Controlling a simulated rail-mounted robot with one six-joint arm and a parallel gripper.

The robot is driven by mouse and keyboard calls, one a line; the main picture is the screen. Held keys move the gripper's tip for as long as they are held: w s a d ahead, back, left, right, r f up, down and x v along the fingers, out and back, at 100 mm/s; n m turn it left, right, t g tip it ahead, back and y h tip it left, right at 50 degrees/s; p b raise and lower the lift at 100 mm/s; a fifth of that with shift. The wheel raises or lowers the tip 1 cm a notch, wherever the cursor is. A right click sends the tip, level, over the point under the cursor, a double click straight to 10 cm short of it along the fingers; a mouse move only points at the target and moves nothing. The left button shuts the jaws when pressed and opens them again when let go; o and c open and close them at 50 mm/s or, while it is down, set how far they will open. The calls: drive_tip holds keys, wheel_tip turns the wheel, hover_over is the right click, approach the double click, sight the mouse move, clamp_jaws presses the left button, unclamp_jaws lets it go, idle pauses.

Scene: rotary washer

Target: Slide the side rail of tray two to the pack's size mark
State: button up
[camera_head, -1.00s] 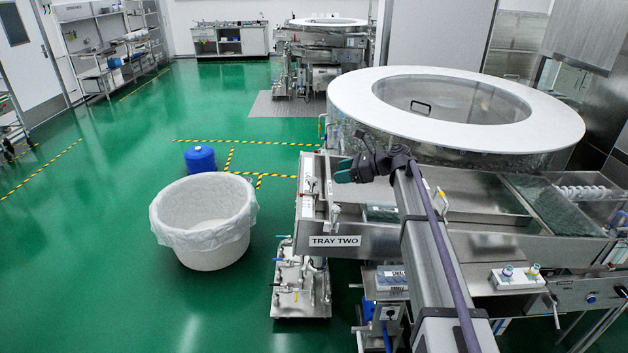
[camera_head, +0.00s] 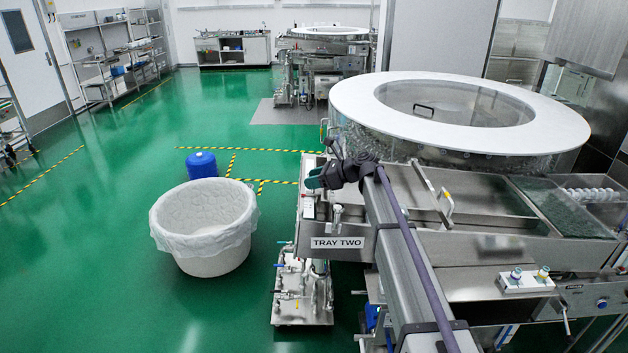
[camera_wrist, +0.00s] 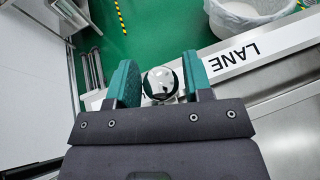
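Tray two is a steel tray with a "TRAY TWO" label (camera_head: 337,243) on its near side. My gripper (camera_head: 313,180) hangs over the tray's left end, fingers pointing left. In the wrist view its green fingers (camera_wrist: 161,84) are open on either side of a shiny round metal knob (camera_wrist: 160,82). Whether either finger touches it, I cannot tell. A "LANE" label (camera_wrist: 234,57) lies on the pale edge strip right of the knob. A slim metal bar (camera_head: 428,186) crosses the tray; I cannot tell if it is the side rail. I cannot make out a size mark.
The rotary washer's white ring (camera_head: 350,95) stands behind the tray. A lined white bin (camera_head: 203,265) and a blue drum (camera_head: 201,164) stand on the green floor to the left. A small control box (camera_head: 526,281) sits at the right front.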

clamp_jaws()
drive_tip(key=s, duration=0.5)
drive_tip(key=shift+d, duration=0.2)
drive_tip(key=shift+o, duration=1.5)
unclamp_jaws()
drive_tip(key=shift+w, duration=0.1)
drive_tip(key=p+v, duration=0.4)
drive_tip(key=v, duration=0.7)
drive_tip(key=shift+a, duration=0.15)
